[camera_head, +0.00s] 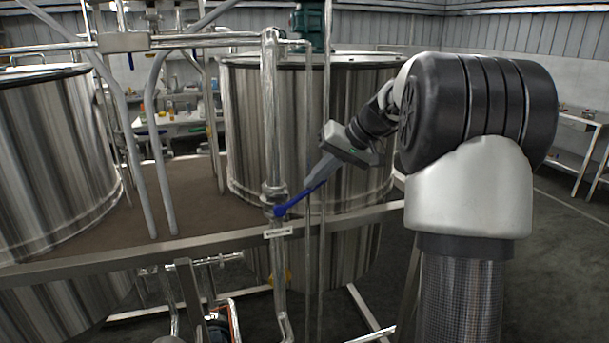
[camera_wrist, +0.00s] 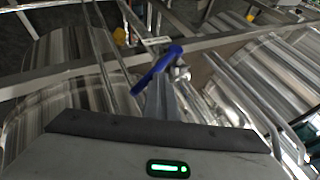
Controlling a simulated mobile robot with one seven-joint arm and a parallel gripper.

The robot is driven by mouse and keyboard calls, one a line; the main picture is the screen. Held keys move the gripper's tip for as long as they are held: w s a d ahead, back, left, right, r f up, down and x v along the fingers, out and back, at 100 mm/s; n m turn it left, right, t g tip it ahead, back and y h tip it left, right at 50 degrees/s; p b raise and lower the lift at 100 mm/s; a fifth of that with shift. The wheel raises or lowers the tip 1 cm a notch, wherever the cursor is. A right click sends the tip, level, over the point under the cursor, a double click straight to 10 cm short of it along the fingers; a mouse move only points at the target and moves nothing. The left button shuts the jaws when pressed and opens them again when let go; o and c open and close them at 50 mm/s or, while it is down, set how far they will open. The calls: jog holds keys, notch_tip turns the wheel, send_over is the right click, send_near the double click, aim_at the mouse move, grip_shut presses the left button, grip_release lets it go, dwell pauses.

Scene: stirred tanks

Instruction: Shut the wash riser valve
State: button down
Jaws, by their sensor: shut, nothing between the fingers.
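The wash riser is a vertical steel pipe (camera_head: 269,120) in front of the middle tank. Its valve has a blue lever handle (camera_head: 291,206), which slants from the pipe up to the right. The handle also shows in the wrist view (camera_wrist: 157,69), lying diagonally across the fingertips. A small white label plate (camera_head: 278,232) sits just below the valve; its print is too small to read. My gripper (camera_head: 306,194) is shut and empty, with its fingertips right at the handle; it shows in the wrist view too (camera_wrist: 163,98). I cannot tell whether they touch the handle.
A steel rail (camera_head: 190,243) crosses in front of the tanks, just below the valve. A thin vertical pipe (camera_head: 308,120) stands close to my fingers. Large steel tanks stand at left (camera_head: 50,150) and centre (camera_head: 350,110).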

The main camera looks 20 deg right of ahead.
jog(key=d+f+m+y+b, duration=0.1)
jog(key=d+f+y+b, duration=0.1)
jog(key=f+y, duration=0.3)
jog(key=shift+d+f+m+t+b, duration=0.3)
jog(key=shift+d+f+m+t, duration=0.1)
jog(key=shift+d, duration=0.2)
jog(key=shift+y, duration=0.3)
